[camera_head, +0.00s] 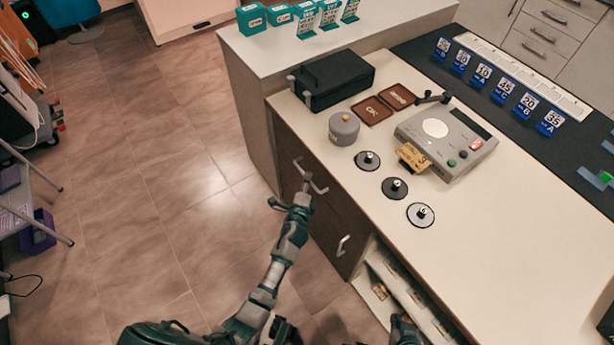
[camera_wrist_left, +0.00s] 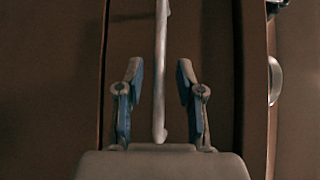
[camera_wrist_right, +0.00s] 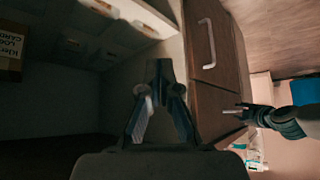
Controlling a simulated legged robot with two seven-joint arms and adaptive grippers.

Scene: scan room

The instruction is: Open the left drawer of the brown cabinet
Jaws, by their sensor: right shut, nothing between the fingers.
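The brown cabinet (camera_head: 318,222) is under the counter's front. Its left drawer has a pale bar handle (camera_head: 313,178), also in the left wrist view (camera_wrist_left: 161,60). My left gripper (camera_head: 297,197) is open at this handle; the bar lies between its spread fingers (camera_wrist_left: 159,75), with a gap visible on each side. The right drawer has its own handle (camera_head: 342,245), also in the right wrist view (camera_wrist_right: 209,43). Both drawers look closed. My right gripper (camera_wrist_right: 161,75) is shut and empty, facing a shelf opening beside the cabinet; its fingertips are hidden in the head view.
Open shelves (camera_head: 405,290) with small boxes lie right of the cabinet. The countertop (camera_head: 490,225) above carries a black case (camera_head: 338,78), a grey canister (camera_head: 344,128), a grey device (camera_head: 446,138) and several black discs.

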